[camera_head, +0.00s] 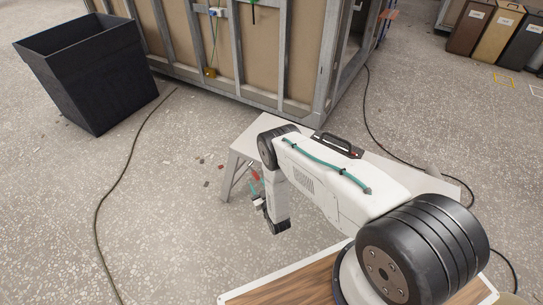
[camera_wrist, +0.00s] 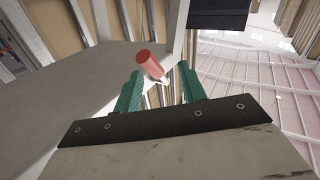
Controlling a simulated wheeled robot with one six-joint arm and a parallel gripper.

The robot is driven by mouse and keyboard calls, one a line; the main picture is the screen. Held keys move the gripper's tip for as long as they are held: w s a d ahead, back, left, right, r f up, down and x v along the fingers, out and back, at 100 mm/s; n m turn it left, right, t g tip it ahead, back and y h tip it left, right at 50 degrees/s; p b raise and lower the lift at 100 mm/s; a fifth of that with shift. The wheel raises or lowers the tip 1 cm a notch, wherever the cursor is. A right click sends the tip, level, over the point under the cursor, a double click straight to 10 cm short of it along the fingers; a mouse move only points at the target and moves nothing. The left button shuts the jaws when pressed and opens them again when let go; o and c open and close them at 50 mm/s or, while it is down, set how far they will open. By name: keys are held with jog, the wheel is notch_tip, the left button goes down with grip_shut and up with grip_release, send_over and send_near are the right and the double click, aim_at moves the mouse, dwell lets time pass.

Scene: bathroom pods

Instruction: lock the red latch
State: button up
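The red latch handle (camera_wrist: 150,63) is a short red cylinder in the wrist view, with a small pale metal piece at its lower right end. It lies tilted just past the tips of my gripper (camera_wrist: 160,78), closer to the left finger. The two green fingers stand apart with nothing between them, so my gripper is open. In the head view, the red handle (camera_head: 254,174) shows small near the left end of the bench, close to my gripper (camera_head: 256,188). I cannot tell whether a finger touches it. The latch's base is mostly hidden.
A light work bench (camera_head: 240,146) stands under my arm. A large black bin (camera_head: 90,75) stands at the left, and a framed wall pod (camera_head: 240,50) is behind. Dark cables (camera_head: 128,155) lie on the speckled floor. Floor left of the bench is mostly free.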

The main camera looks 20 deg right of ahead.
jog(key=s+f+g, duration=0.4)
jog(key=f+g, duration=0.3)
jog(key=g, duration=0.2)
jog(key=s+r+g, duration=0.2)
jog(key=r+g, duration=0.1)
jog(key=r, duration=0.9)
jog(key=s+d+r+m+g, duration=0.1)
jog(key=s+r+g, duration=0.2)
jog(key=r, duration=1)
jog(key=s+r+g+h, duration=0.1)
jog(key=r+g, duration=0.3)
jog(key=r, duration=0.9)
jog(key=shift+s+d+r, duration=0.25)
jog(key=shift+s+d, duration=0.05)
jog(key=shift+s, duration=0.6)
